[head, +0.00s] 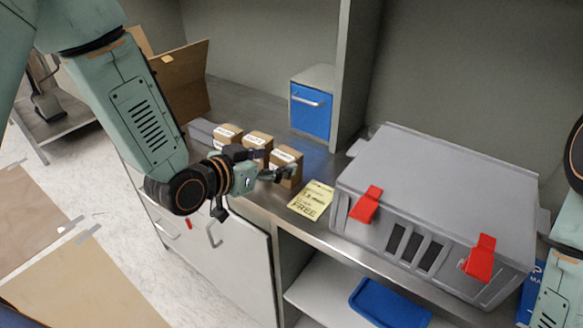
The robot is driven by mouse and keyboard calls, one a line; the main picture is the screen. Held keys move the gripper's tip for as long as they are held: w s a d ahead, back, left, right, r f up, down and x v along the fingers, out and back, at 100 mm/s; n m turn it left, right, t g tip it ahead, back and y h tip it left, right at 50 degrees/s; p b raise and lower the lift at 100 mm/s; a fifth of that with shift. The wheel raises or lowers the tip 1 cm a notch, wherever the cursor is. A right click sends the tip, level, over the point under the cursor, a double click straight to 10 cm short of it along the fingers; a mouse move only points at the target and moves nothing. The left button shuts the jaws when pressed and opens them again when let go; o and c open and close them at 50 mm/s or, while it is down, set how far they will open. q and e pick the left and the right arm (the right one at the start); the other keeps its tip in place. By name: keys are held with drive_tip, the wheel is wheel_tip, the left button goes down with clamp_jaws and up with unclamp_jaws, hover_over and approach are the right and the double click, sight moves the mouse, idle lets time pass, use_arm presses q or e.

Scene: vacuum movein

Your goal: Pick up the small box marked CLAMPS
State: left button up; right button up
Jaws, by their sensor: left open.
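Three small brown boxes stand in a row on the metal counter: a left box (226,136), a middle box (258,142) and a right box (286,160). Each has a white label on top, and the lettering is too small to read, so I cannot tell which is marked CLAMPS. My left gripper (276,165) is open at the front of the row. Its fingers are by the middle and right boxes and partly cover them. I cannot tell whether they touch. My right gripper is out of view; only part of my right arm shows at the right edge.
A grey case (440,190) with red latches fills the counter's right side. A yellow note (311,200) lies between it and the boxes. A blue-fronted drawer unit (310,110) stands behind, beside an upright panel. A blue tray (388,304) sits below.

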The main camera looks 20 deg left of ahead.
sight(279, 158)
use_arm(q)
drive_tip(key=w, duration=0.1)
drive_tip(key=w+f, duration=0.1)
drive_tip(key=w, duration=0.1)
drive_tip(key=shift+f, duration=0.3)
drive_tip(key=shift+w+d, duration=0.25)
drive_tip(key=shift+d, duration=0.2)
drive_tip(key=shift+w+d, duration=0.2)
drive_tip(key=shift+d, duration=0.25)
drive_tip(key=shift+s+a, duration=0.15)
drive_tip(key=shift+a, duration=0.4)
drive_tip(key=shift+c, duration=0.4)
drive_tip(key=shift+a, duration=0.15)
drive_tip(key=shift+c, duration=0.9)
drive_tip(key=shift+d, duration=0.55)
drive_tip(key=c, duration=0.4)
drive_tip(key=shift+a, duration=0.3)
drive_tip(key=c, duration=0.4)
